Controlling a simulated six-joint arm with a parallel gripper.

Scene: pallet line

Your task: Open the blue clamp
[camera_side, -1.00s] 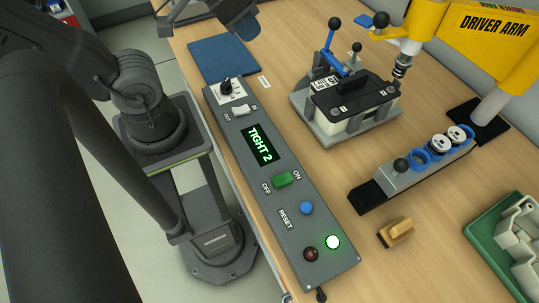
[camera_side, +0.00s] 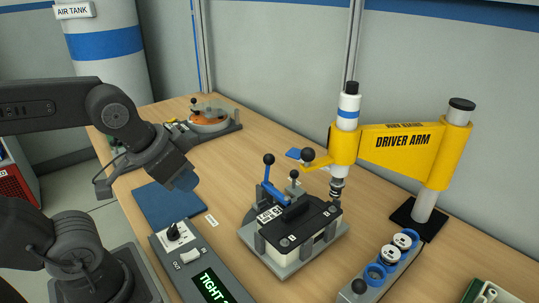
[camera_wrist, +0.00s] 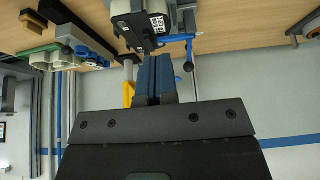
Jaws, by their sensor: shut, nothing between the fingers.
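The blue clamp (camera_side: 267,175) is on the left part of a grey fixture (camera_side: 262,243). Its lever stands up, topped with a black ball. The fixture holds a part with a black top (camera_side: 308,218). My gripper (camera_side: 186,181) is up and left of the clamp, above the blue mat, apart from the fixture. In the wrist view its blue fingers (camera_wrist: 152,80) are together and empty. The blue clamp lever (camera_wrist: 176,38) with its black ball shows beside the fingertips there, farther off. Whether the clamp grips the part cannot be told.
The yellow driver arm (camera_side: 400,148) and its spindle stand right behind the fixture. A grey control box (camera_side: 190,258) lies in front, left of the fixture. A rack (camera_side: 380,268) with blue rings is at right. The blue mat (camera_side: 165,208) is bare.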

